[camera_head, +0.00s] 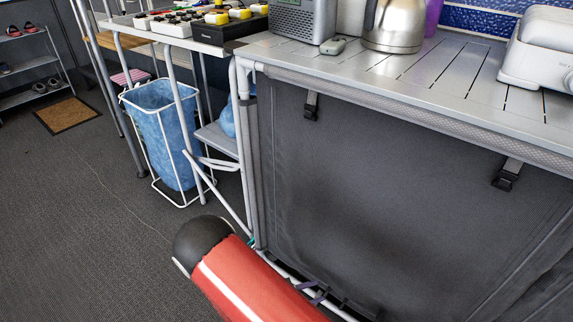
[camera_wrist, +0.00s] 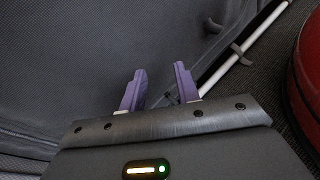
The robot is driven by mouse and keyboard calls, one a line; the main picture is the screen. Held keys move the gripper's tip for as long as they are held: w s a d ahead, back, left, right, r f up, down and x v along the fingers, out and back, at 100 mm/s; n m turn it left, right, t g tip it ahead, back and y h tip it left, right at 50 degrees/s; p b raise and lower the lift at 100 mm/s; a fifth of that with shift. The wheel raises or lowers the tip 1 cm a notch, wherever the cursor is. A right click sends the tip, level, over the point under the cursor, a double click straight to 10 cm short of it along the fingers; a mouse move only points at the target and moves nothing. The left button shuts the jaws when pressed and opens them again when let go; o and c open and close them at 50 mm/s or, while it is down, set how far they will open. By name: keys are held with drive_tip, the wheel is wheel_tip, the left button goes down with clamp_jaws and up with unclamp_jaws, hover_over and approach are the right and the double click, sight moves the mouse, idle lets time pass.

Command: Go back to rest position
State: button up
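My gripper (camera_wrist: 160,70) shows in the wrist view with its two purple fingers apart and nothing between them. It is open and points toward a dark grey fabric panel (camera_wrist: 60,60) with a pale tube frame running past on the right. In the head view, my red and black arm crosses the bottom middle, low in front of the counter. Small purple parts, seemingly my fingertips (camera_head: 318,292), show just beyond it near the lower frame.
The metal-slat counter (camera_head: 420,75) holds a steel kettle (camera_head: 395,25), a grey radio (camera_head: 300,18) and a white appliance (camera_head: 540,50). Its fabric front (camera_head: 390,190) is close to my arm. A blue-lined bin (camera_head: 165,130) stands left. The carpet (camera_head: 70,220) at left is clear.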

drive_tip(key=s+d+r+m+g+y+p, duration=0.15)
drive_tip(key=r+m, duration=0.25)
drive_tip(key=r, duration=0.4)
drive_tip(key=d+r+m+g+y, duration=0.2)
drive_tip(key=r+m+g+y, duration=0.15)
drive_tip(key=r, duration=0.35)
drive_tip(key=s+d+r+m+g+y+p, duration=0.15)
drive_tip(key=r+m, duration=0.25)
drive_tip(key=r, duration=0.4)
drive_tip(key=s+d+r+m+t+y+p, duration=0.1)
drive_tip(key=s+r+m+y, duration=0.3)
drive_tip(key=r, duration=0.6)
drive_tip(key=s+d+r+m+t+y+p, duration=0.2)
drive_tip(key=s+r+m+t+y, duration=0.1)
drive_tip(key=r, duration=0.7)
drive_tip(key=shift+s+d+m+t+y, duration=0.15)
drive_tip(key=shift+s+m+t+y, duration=0.25)
drive_tip(key=shift+s+t, duration=0.6)
drive_tip(key=shift+s+r, duration=0.1)
